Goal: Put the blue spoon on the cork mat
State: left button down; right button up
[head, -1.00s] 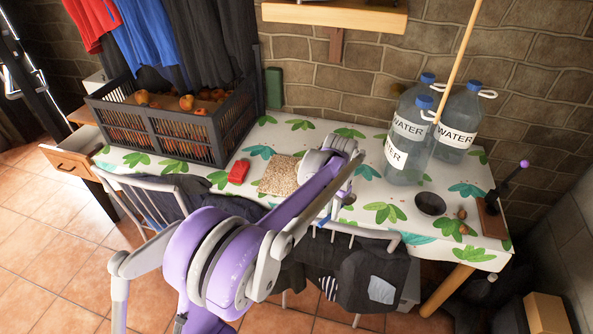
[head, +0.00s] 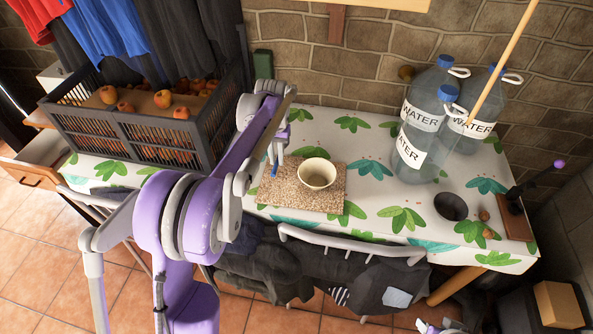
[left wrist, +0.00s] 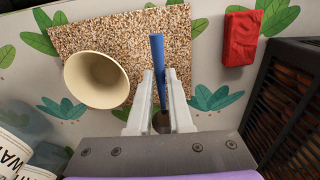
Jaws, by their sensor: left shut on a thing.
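The cork mat (head: 328,200) lies on the patterned tablecloth; it also shows in the left wrist view (left wrist: 200,90). A cream bowl (head: 317,174) stands on it, left of the fingers in the left wrist view (left wrist: 96,80). My left gripper (left wrist: 160,88) is shut on the blue spoon (left wrist: 158,60), whose blue end extends over the mat. In the head view the spoon (head: 275,170) hangs below my left gripper (head: 277,148) by the mat's back left part. I cannot tell whether it touches the mat. A small purple and white part at the bottom edge may be my right gripper (head: 438,327).
A black crate of fruit (head: 150,125) stands left, water bottles (head: 420,135) back right. A dark cup (head: 451,206) is farther right. A chair (head: 350,247) with dark clothes stands at the table's front.

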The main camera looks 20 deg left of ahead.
aim_at(276, 182)
pick_arm(q)
jog(key=shift+n, duration=0.3)
jog(key=f, duration=0.3)
jog(key=a+f, duration=0.1)
jog(key=f, duration=0.5)
jog(key=shift+w+a+f, duration=0.25)
jog(key=shift+f, duration=0.15)
jog(key=shift+f+b, duration=0.15)
jog(key=shift+b, duration=0.2)
jog(key=c, duration=0.8)
grip_release()
jog(key=shift+c, duration=0.2)
